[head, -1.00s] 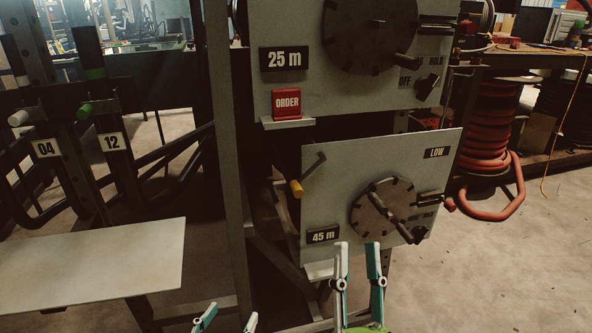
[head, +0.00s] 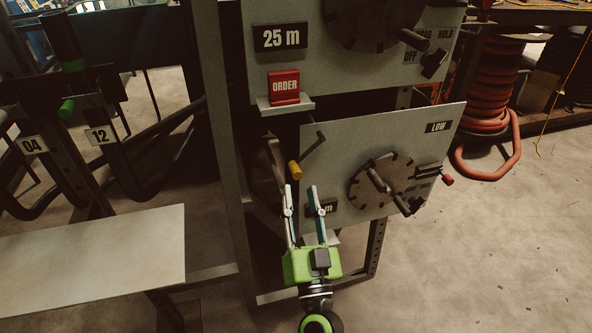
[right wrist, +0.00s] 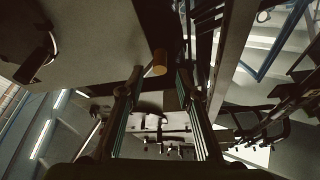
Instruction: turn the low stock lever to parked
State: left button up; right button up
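The low panel (head: 335,160), marked LOW, carries a thin grey lever (head: 313,147) that slants down to the left. A yellow knob (head: 295,171) sits at its lower end, by the panel's left edge. My right gripper (head: 301,188) is open, its fingers pointing up just below the knob in the head view. In the right wrist view the knob (right wrist: 160,62) shows ahead, between the two open fingers (right wrist: 152,85); I cannot tell whether they touch it. The right gripper partly hides the 45 m label. My left gripper is not in view.
A round black dial (head: 370,182) and a red knob (head: 447,180) sit on the low panel. The red ORDER box (head: 284,87) stands on a small shelf above the lever. A pale tabletop (head: 95,255) lies left. Open floor lies right.

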aim_at(297, 178)
jog(key=x, duration=0.6)
jog(key=shift+w, duration=0.2)
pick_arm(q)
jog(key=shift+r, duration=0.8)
pick_arm(e)
jog(key=shift+w+r, duration=0.15)
jog(key=shift+w, duration=0.05)
